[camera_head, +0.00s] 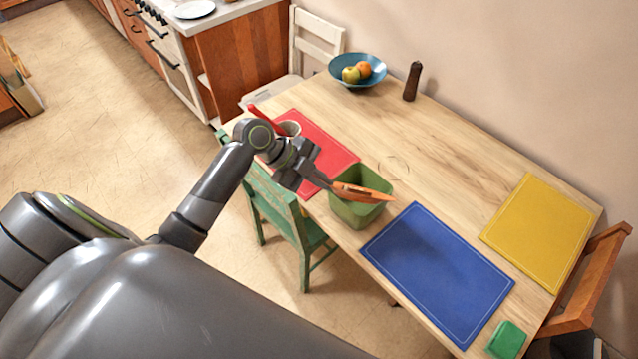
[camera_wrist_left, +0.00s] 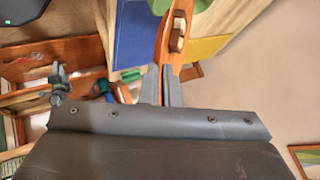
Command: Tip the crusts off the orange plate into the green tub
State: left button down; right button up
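My left gripper (camera_head: 322,180) is shut on the rim of the orange plate (camera_head: 372,195). It holds the plate over the green tub (camera_head: 352,213), which stands on the table. The plate looks strongly tilted and shows as a narrow strip. In the left wrist view the plate (camera_wrist_left: 163,45) runs up from my fingers (camera_wrist_left: 162,85) toward the tub (camera_wrist_left: 190,5). A brown crust (camera_wrist_left: 178,38) shows against the plate there. The inside of the tub is mostly hidden by the plate, so I cannot tell whether any crust lies in it. My right gripper is not in view.
On the wooden table (camera_head: 440,150) lie a blue mat (camera_head: 437,275) right of the tub, a yellow mat (camera_head: 540,230) and a red mat (camera_head: 325,145). A blue bowl of fruit (camera_head: 372,78), a pepper mill (camera_head: 412,82) and a green block (camera_head: 507,340) stand apart.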

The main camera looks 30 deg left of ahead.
pick_arm(q)
jog(key=w, duration=0.1)
jog(key=w+r+g, duration=0.1)
jog(key=w+r+g+p, duration=0.1)
jog(key=shift+a+n, duration=0.25)
jog(key=shift+n, duration=0.15)
jog(key=w+a+r+n+g+h+b, duration=0.1)
jog(key=w+g+b, duration=0.2)
jog(key=w, duration=0.3)
jog(key=shift+w+r+n+g, duration=0.15)
jog(key=shift+r+n+g, duration=0.15)
jog(key=shift+r+n, duration=0.1)
jog(key=shift+a, duration=0.1)
dwell(0.9)
